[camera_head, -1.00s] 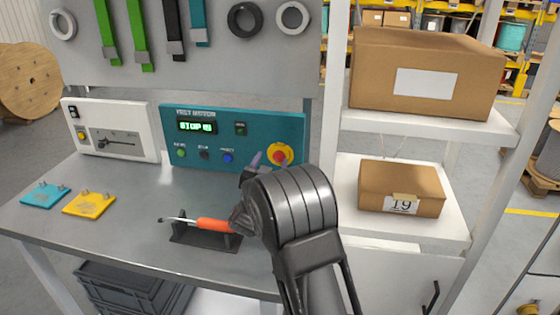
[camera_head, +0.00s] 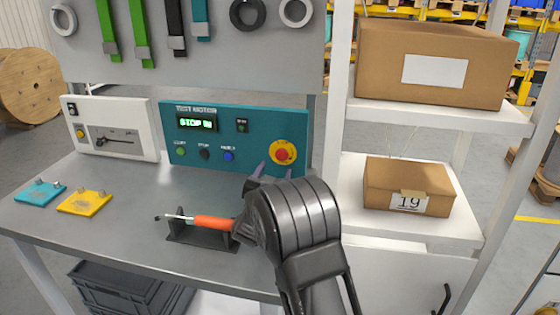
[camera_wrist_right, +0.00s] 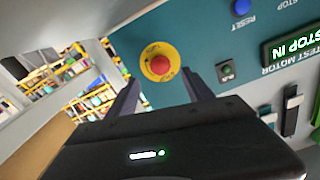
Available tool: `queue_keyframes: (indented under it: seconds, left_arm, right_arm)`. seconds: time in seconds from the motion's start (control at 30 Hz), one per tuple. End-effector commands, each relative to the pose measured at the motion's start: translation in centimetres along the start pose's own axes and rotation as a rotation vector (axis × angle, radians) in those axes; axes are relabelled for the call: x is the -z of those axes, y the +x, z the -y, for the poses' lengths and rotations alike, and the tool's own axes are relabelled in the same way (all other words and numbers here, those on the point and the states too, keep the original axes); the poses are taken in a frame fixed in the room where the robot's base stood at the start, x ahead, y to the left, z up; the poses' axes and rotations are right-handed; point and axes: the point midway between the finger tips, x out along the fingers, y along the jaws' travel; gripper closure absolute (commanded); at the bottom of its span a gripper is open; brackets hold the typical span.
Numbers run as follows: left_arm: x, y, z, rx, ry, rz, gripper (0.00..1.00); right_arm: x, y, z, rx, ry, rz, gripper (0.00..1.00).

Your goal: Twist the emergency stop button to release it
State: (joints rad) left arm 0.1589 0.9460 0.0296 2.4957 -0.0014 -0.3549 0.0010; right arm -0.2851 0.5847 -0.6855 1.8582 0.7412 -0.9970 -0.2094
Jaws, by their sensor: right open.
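The emergency stop button (camera_head: 283,154) is a red knob on a yellow disc at the right end of the teal test motor panel (camera_head: 240,130). The panel's green display reads "STOP IN". In the right wrist view the button (camera_wrist_right: 160,66) appears just beyond and between the fingertips. My right gripper (camera_head: 273,171) is open and empty, just in front of and slightly below the button in the head view. The wrist view also shows its two fingers (camera_wrist_right: 158,88) spread apart. No contact with the button is visible. My left gripper is not in view.
An orange-handled screwdriver (camera_head: 213,222) lies on a black stand (camera_head: 200,238) beside my right forearm. Yellow (camera_head: 85,203) and cyan (camera_head: 40,193) plates lie at the bench's left. A shelf with cardboard boxes (camera_head: 408,186) stands to the right.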

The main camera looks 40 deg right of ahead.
Motion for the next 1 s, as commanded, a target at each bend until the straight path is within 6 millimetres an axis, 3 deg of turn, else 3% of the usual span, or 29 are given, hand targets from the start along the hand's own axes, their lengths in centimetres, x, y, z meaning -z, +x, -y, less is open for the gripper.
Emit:
queue_keyframes:
  seconds: [0.17,0.6,1.0]
  left_arm:
    - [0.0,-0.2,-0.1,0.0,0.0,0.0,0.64]
    - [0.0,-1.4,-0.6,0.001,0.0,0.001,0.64]
    - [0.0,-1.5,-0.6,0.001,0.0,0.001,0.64]
  right_arm:
    - [0.1,1.0,0.0,-0.001,-0.002,-0.002,0.4]
    - [0.1,7.1,0.0,-0.001,-0.002,-0.002,0.4]
    - [0.0,7.8,0.0,0.0,0.0,-0.001,0.42]
